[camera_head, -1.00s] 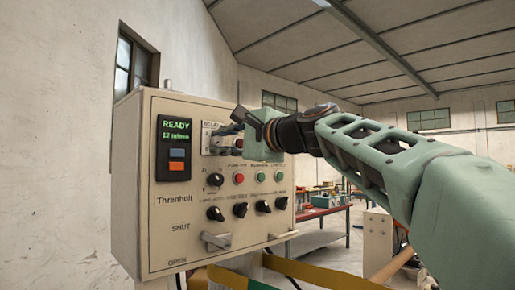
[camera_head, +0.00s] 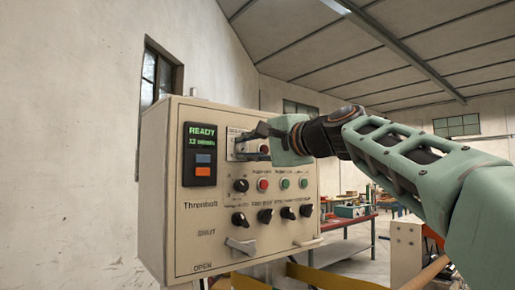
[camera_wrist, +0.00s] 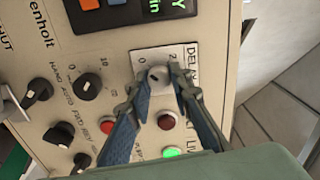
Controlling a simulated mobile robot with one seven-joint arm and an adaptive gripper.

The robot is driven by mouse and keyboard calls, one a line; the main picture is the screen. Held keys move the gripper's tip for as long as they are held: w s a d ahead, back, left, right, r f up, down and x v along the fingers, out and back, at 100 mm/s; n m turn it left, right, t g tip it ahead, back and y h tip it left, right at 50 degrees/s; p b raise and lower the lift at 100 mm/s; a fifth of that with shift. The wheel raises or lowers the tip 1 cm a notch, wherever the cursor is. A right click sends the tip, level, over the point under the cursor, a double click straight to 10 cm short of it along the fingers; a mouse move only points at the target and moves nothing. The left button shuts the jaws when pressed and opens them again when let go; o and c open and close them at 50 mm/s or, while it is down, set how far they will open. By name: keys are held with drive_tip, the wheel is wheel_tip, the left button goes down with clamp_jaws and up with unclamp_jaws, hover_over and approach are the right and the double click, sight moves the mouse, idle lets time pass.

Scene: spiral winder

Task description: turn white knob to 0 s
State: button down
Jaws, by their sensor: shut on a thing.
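The white knob (camera_wrist: 158,76) sits on a pale plate (camera_wrist: 150,54) marked DELAY, with 0 and 2 printed near it in the wrist view. My gripper (camera_wrist: 158,88) has one dark finger on each side of the knob and is shut on it. The knob's pointer direction is not clear. In the head view my gripper (camera_head: 254,134) reaches from the right to the same plate (camera_head: 232,146) near the top of the control panel (camera_head: 180,225), and its fingers mostly hide the knob.
A READY display (camera_head: 201,154) is left of the plate. A handle (camera_head: 240,246) juts out lower down. A red-topped bench stands behind, right.

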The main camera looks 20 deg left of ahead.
drive_tip(key=c, duration=1.7)
unclamp_jaws()
drive_tip(key=shift+c, duration=0.2)
drive_tip(key=v, duration=0.7)
drive_tip(key=shift+d, duration=0.25)
